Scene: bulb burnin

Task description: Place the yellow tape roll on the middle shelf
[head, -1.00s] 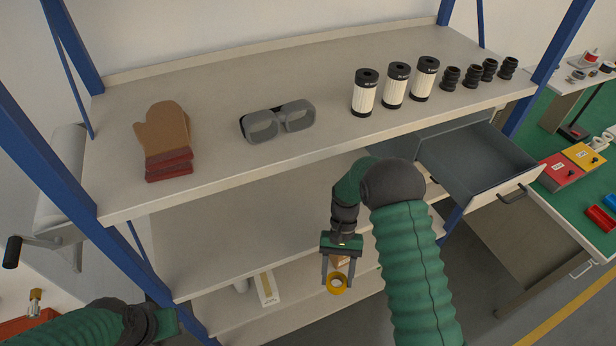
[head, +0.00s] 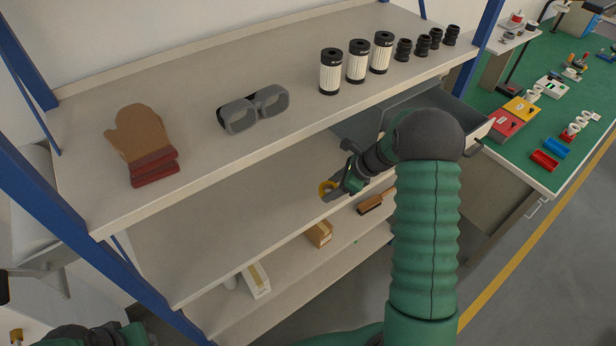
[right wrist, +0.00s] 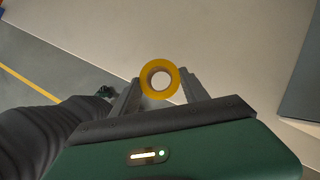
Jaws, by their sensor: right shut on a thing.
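The yellow tape roll (head: 324,188) is held at the tips of my right gripper (head: 331,189), near the front edge of the middle shelf (head: 225,232), right of its centre. The right wrist view shows the roll (right wrist: 147,74) pinched between the two fingers of my right gripper (right wrist: 160,84), its white core facing the camera. A pale shelf surface lies behind it there; I cannot tell whether the roll touches it. The visible part of the middle shelf is bare. Part of my left arm shows at the lower left, but its gripper is out of view.
The top shelf (head: 190,115) above holds a mitt (head: 140,145), goggles (head: 255,108), white filters (head: 357,62) and black parts. The lower shelf holds a long box (head: 257,280), a brown box (head: 320,234) and a brush (head: 375,201). An open drawer (head: 440,107) stands at right.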

